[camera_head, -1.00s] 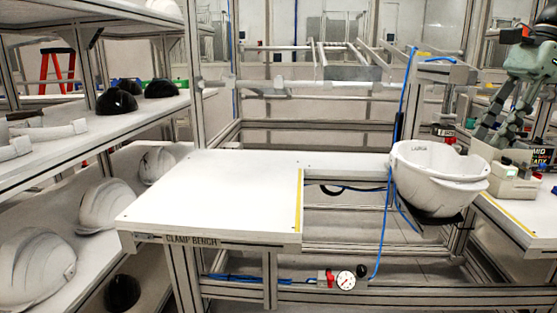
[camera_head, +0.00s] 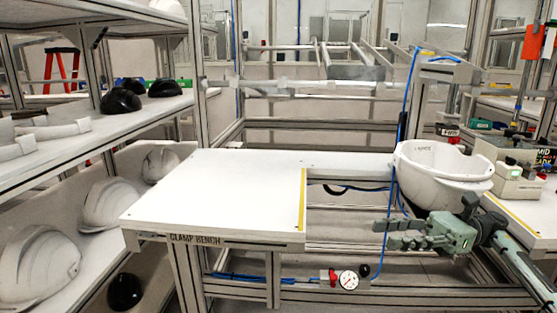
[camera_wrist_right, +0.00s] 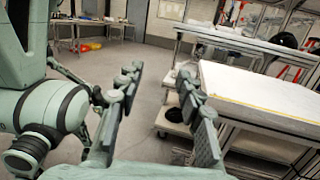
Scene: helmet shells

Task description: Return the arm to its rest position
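My right gripper (camera_head: 384,234) is low at the right in the head view, in front of and below the white helmet shell (camera_head: 440,165), with its fingers pointing left. It is apart from the bench. In the right wrist view the two fingers (camera_wrist_right: 160,76) stand well apart with nothing between them, so it is open and empty. The white shell sits opening upward in the holder right of the clamp bench (camera_head: 215,190). My left gripper is not in view.
The bench top is bare, and it shows in the right wrist view (camera_wrist_right: 265,98). Shelves at left hold white shells (camera_head: 108,205) and black shells (camera_head: 120,100). A blue hose (camera_head: 390,205) and a gauge (camera_head: 348,280) are near my right gripper. A side table (camera_head: 520,212) stands at right.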

